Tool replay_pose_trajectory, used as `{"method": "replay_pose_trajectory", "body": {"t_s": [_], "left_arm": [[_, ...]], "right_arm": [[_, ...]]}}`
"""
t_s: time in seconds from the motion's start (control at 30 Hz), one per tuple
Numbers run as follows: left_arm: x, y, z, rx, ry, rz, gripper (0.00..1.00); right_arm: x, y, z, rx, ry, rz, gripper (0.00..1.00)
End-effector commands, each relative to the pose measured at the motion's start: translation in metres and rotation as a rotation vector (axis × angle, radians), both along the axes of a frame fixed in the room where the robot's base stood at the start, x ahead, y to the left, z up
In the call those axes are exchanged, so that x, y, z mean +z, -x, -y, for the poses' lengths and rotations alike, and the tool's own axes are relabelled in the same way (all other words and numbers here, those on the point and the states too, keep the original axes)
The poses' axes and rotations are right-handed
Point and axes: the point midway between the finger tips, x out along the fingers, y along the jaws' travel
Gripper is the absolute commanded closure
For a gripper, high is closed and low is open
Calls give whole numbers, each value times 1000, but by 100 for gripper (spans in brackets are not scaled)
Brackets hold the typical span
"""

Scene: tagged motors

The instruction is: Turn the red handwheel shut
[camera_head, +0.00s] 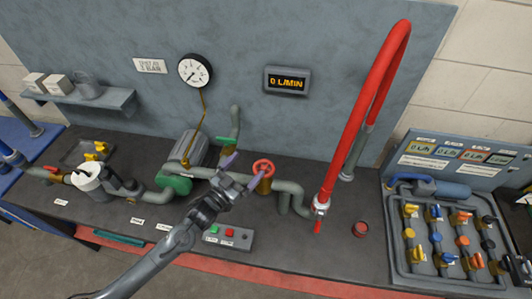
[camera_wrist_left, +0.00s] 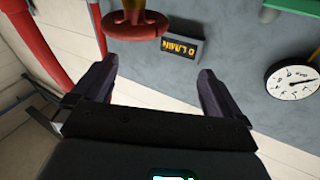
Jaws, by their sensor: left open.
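The red handwheel (camera_head: 263,167) sits on a brass valve body in the grey pipe run, near the middle of the bench. It also shows at the top of the left wrist view (camera_wrist_left: 135,28), beyond my fingertips and partly cut off by the frame edge. My left gripper (camera_head: 241,171) is just left of the wheel in the head view. Its two dark purple fingers are apart with nothing between them; they also show in the left wrist view (camera_wrist_left: 155,72). I cannot tell whether a finger touches the wheel. My right gripper is not in view.
A thick red hose (camera_head: 375,100) arches right of the wheel. A green-ended motor (camera_head: 175,184) lies to the left. A button box (camera_head: 228,238) is in front. The wall display (camera_head: 287,80) reads 0 L/MIN; a round gauge (camera_head: 195,70) hangs beside it. A valve tray (camera_head: 396,255) is at right.

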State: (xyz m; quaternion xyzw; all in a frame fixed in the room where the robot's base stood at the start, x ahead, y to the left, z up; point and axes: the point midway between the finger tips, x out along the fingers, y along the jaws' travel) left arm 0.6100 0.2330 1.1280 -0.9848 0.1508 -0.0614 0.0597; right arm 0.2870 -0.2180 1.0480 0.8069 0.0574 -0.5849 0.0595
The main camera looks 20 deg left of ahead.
Motion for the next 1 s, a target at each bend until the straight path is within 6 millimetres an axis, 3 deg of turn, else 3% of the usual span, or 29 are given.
{"method": "replay_pose_trajectory", "body": {"t_s": [0.03, 0.2, 0.33, 0.47, 1.0], "left_arm": [[0, 15, 4, 20, 26, -34, 0], [-21, 48, 12, 66, 85, -108, 0], [-30, 55, 17, 75, 104, -135, 0], [-31, 45, 20, 77, 107, -137, 0], [-32, -33, 38, 74, 105, -136, 0]], "right_arm": [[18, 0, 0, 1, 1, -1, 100], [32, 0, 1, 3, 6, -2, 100], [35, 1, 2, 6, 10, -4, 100], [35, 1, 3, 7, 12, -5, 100], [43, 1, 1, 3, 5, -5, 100]]}}
